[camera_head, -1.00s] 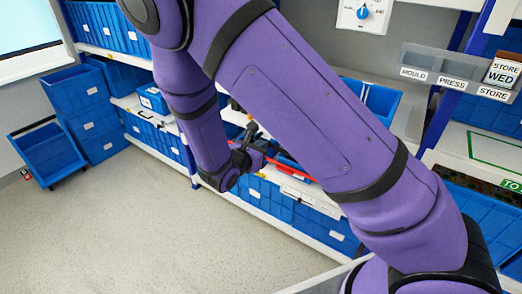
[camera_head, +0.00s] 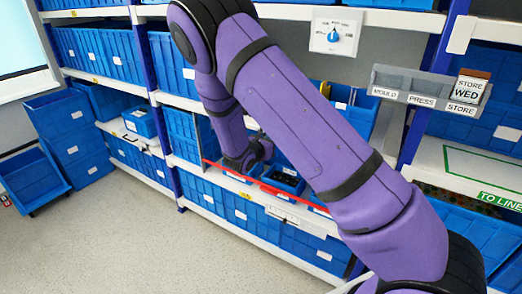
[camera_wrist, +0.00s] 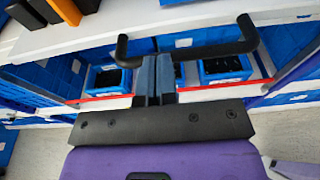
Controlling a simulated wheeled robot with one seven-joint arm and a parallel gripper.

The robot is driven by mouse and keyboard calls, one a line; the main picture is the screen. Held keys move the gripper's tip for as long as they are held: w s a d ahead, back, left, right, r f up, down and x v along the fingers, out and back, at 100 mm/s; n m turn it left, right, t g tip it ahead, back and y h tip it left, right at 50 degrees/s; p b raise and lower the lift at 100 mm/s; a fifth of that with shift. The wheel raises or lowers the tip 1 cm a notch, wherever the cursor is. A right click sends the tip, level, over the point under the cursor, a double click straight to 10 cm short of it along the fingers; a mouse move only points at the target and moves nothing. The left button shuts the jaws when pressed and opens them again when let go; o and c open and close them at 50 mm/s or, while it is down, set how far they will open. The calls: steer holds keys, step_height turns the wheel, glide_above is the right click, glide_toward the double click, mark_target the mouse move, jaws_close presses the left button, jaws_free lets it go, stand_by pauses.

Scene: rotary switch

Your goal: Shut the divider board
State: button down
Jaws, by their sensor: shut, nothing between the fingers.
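My gripper (camera_wrist: 156,62) shows in the wrist view with its two blue-grey fingers together and nothing between them. A black bent bar (camera_wrist: 215,52), which looks like a handle, passes across at the fingertips, with its ends turned up on both sides. I cannot tell whether the fingers touch it. The white board (camera_wrist: 200,14) lies beyond and above it. I cannot tell for sure which part is the divider board. In the head view my arm's end is at the middle shelf, and the fingers are not clear.
A red strip (camera_head: 283,193) runs along the middle shelf's edge, with blue bins (camera_head: 287,174) behind it. A rotary switch panel (camera_head: 336,30) is on the wall above. A label rack (camera_head: 425,92) stands at right.

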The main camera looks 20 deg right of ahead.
steer(key=x, duration=0.3)
steer(key=r+x, duration=0.1)
steer(key=x, duration=0.5)
steer(key=shift+d+r, duration=0.1)
steer(key=shift+r, duration=0.25)
steer(key=shift+w+d+r, duration=0.15)
